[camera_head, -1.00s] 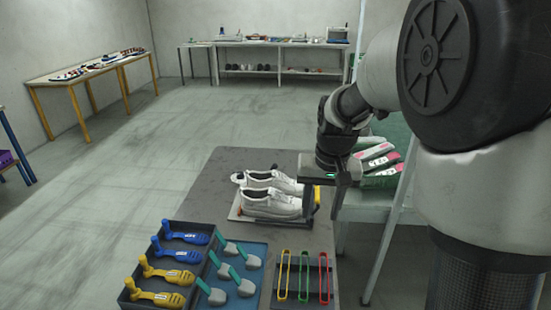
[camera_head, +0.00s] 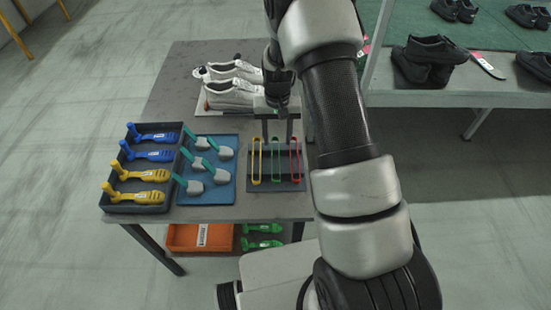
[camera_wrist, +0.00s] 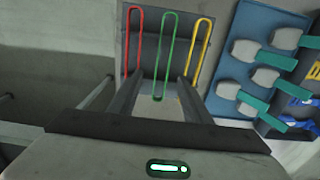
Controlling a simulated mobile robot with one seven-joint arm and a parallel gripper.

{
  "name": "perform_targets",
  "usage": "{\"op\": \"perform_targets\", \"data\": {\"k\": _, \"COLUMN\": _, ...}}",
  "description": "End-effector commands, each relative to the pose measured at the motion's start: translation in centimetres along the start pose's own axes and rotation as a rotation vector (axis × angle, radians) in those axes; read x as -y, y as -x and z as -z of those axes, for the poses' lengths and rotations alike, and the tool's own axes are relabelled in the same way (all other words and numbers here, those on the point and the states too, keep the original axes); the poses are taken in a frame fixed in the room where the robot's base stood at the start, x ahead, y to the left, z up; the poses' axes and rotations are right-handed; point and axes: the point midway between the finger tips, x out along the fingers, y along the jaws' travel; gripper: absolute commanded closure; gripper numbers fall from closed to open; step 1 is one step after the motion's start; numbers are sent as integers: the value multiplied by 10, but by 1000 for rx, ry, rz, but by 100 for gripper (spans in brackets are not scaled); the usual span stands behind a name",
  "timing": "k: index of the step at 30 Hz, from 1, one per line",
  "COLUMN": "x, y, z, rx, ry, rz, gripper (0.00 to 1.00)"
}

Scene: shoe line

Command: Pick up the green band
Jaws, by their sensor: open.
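The green band (camera_head: 275,160) is a long narrow loop on a dark holder (camera_head: 262,184), between a yellow band (camera_head: 257,160) and a red band (camera_head: 295,162). In the wrist view the green band (camera_wrist: 170,50) stands in the middle, with the red band (camera_wrist: 133,40) to its left and the yellow band (camera_wrist: 199,48) to its right. My gripper (camera_head: 277,138) is over the holder at its far side. In the wrist view the two fingers (camera_wrist: 160,85) are apart, with the lower end of the green band showing between them. No band is gripped.
A blue tray (camera_head: 222,198) with grey and teal pieces lies left of the holder. A dark tray (camera_head: 112,203) with blue and yellow shoe forms is further left. White shoes (camera_head: 232,88) stand behind. Below is an orange bin (camera_head: 185,240). A shelf with black shoes (camera_head: 428,60) is at right.

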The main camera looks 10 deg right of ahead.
Motion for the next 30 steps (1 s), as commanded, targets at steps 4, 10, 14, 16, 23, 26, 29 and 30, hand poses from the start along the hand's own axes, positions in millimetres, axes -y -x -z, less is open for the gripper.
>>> {"op": "perform_targets", "data": {"k": 4, "x": 0, "y": -19, "z": 0, "rx": 0, "ry": -1, "rz": 0, "gripper": 55}}
{"op": "perform_targets", "data": {"k": 10, "x": 2, "y": -32, "z": -2, "rx": 2, "ry": 0, "rz": 0, "gripper": 55}}
{"op": "perform_targets", "data": {"k": 14, "x": 5, "y": -52, "z": -5, "rx": 3, "ry": 1, "rz": -1, "gripper": 55}}
{"op": "perform_targets", "data": {"k": 16, "x": 5, "y": -62, "z": -5, "rx": 2, "ry": 0, "rz": -1, "gripper": 55}}
{"op": "perform_targets", "data": {"k": 23, "x": 5, "y": -75, "z": -3, "rx": -2, "ry": -1, "rz": 1, "gripper": 55}}
{"op": "perform_targets", "data": {"k": 26, "x": 5, "y": -75, "z": -3, "rx": -2, "ry": -1, "rz": 1, "gripper": 55}}
{"op": "perform_targets", "data": {"k": 29, "x": 5, "y": -75, "z": -3, "rx": -2, "ry": -1, "rz": 0, "gripper": 64}}
{"op": "perform_targets", "data": {"k": 30, "x": 5, "y": -75, "z": -3, "rx": -1, "ry": -1, "rz": 0, "gripper": 71}}
